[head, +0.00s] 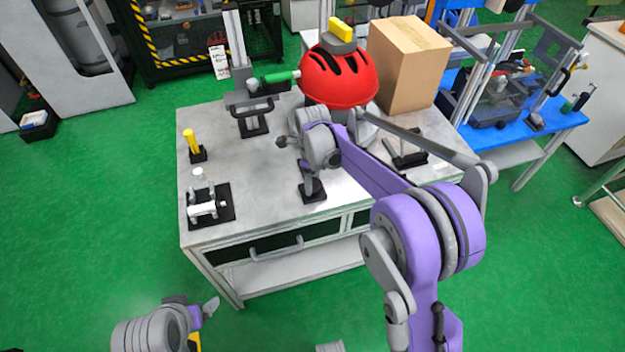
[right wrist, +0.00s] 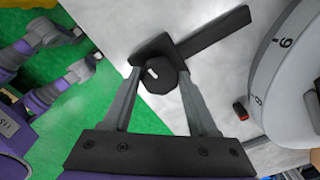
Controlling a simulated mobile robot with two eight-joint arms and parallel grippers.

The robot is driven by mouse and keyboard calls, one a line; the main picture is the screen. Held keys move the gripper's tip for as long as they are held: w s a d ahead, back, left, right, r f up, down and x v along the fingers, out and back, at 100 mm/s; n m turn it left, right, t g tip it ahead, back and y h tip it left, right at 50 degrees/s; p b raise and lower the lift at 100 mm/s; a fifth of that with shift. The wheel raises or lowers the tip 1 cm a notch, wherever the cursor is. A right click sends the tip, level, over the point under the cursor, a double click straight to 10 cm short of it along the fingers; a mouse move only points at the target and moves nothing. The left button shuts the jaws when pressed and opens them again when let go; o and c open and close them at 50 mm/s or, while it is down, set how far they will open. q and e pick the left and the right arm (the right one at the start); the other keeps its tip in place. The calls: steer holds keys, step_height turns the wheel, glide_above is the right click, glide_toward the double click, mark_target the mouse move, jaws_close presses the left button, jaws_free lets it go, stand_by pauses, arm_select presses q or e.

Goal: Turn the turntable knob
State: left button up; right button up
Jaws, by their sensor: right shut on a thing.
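The turntable knob (right wrist: 158,78) is a dark, many-sided knob with a white mark on top, set on a black mount with a long flat black bar. In the right wrist view my right gripper (right wrist: 157,94) has one finger on each side of the knob and is shut on it. In the head view my right gripper (head: 309,178) points down at the black base (head: 313,192) near the table's front edge, and my wrist hides the knob. My left gripper (head: 210,308) is low at the left, off the table; its jaws are not clear.
The grey table (head: 250,185) also holds a yellow post (head: 190,141), a black plate with white cylinders (head: 221,215), a red helmet (head: 338,80), a cardboard box (head: 408,65) and a black clamp-like part (head: 408,160).

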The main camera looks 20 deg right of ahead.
steer(key=n, duration=0.5)
steer(key=shift+b, duration=0.3)
steer(key=n, duration=0.9)
steer(key=shift+b, duration=0.35)
steer(key=shift+n, duration=2.8)
stand_by(0.4)
steer(key=o, duration=1.4)
steer(key=shift+c, duration=0.2)
step_height(320, 180, up, 11)
steer(key=shift+p, duration=0.4)
